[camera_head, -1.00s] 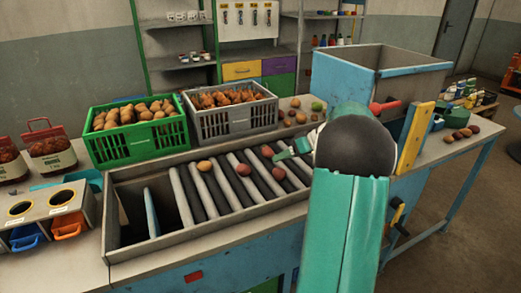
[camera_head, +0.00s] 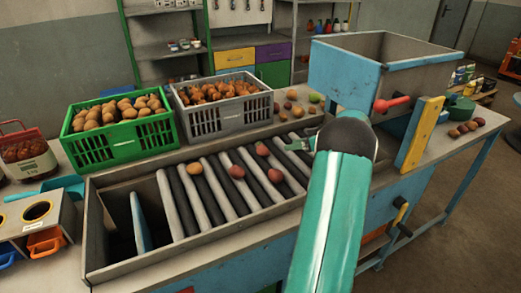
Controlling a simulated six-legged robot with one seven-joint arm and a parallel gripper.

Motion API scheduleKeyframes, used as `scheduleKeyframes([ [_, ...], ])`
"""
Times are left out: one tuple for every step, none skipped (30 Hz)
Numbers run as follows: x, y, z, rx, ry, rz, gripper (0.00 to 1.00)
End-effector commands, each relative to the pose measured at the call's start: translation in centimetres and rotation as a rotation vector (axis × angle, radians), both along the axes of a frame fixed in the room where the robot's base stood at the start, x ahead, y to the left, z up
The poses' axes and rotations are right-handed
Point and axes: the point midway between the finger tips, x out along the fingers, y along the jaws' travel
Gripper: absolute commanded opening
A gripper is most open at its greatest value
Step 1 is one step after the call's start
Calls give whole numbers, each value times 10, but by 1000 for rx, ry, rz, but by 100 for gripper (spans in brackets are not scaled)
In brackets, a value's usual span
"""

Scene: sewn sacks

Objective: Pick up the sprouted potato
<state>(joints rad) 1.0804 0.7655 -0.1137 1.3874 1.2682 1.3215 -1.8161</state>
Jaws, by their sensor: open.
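Several potatoes lie on the roller bed (camera_head: 209,190): a yellowish one (camera_head: 195,168) at left, a reddish one (camera_head: 236,171) in the middle, another reddish one (camera_head: 262,150) higher up and one (camera_head: 275,175) at right. At this size I cannot tell which potato is sprouted.
A green crate (camera_head: 105,149) and a grey crate (camera_head: 212,121), both full, stand behind the rollers. More potatoes (camera_head: 292,95) lie on the bench beside the grey crate. A blue-edged hopper (camera_head: 425,72) with a red handle stands at right. A metal frame (camera_head: 129,272) rims the rollers.

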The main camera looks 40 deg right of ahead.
Motion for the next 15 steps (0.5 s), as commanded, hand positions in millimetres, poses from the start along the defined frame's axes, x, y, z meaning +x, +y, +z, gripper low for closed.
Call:
scheduleKeyframes([
  [10, 7, -6, 5, 0, 7, 53],
  [15, 9, -8, 5, 1, 8, 53],
  [21, 12, -12, 5, 1, 9, 53],
  [25, 14, -15, 5, 1, 8, 53],
  [30, 16, -18, 4, 1, 7, 53],
  [37, 18, -21, 4, 1, 7, 53],
  [41, 20, -23, 4, 1, 7, 53],
  [45, 21, -25, 4, 1, 7, 53],
  [51, 23, -28, 3, 2, 8, 53],
  [54, 25, -30, 4, 2, 8, 53],
  [57, 26, -31, 4, 2, 8, 53],
  [59, 26, -32, 4, 1, 7, 53],
  [61, 27, -33, 4, 1, 7, 53],
  [62, 27, -33, 4, 1, 7, 53],
  [65, 28, -34, 4, 1, 8, 53],
])
